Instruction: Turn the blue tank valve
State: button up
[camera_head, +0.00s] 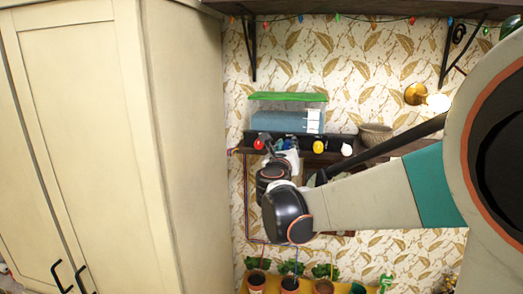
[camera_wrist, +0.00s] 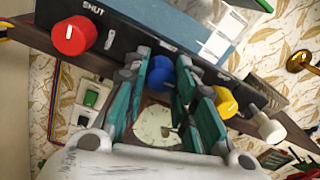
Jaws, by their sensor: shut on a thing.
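The blue valve (camera_wrist: 161,76) is a round knob on the dark front strip under the tank (camera_head: 290,120). In the wrist view it sits between the two teal fingers of my gripper (camera_wrist: 165,70), which is shut on it. The fingers cover parts of its sides. In the head view my gripper (camera_head: 270,145) reaches the strip from below, and the blue knob is small and partly hidden there.
A red knob (camera_wrist: 75,36) is left of the blue one, beside the word SHUT. A yellow knob (camera_wrist: 227,102) and a white knob (camera_wrist: 268,126) are to the right, the yellow close to my finger. A basket (camera_head: 376,134) stands right of the tank. A tall cabinet (camera_head: 100,140) fills the left.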

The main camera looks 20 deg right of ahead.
jog(key=n+b, duration=0.2)
jog(key=n, duration=0.2)
jog(key=shift+f, duration=0.1)
jog(key=n+b, duration=0.1)
jog(key=n, duration=0.3)
jog(key=n+b, duration=0.1)
jog(key=n, duration=0.3)
jog(key=shift+s+n+t+b, duration=0.15)
jog(key=shift+n+t+b, duration=0.25)
jog(key=shift+n+b, duration=0.4)
jog(key=shift+n, duration=1.7)
jog(key=o, duration=1.1)
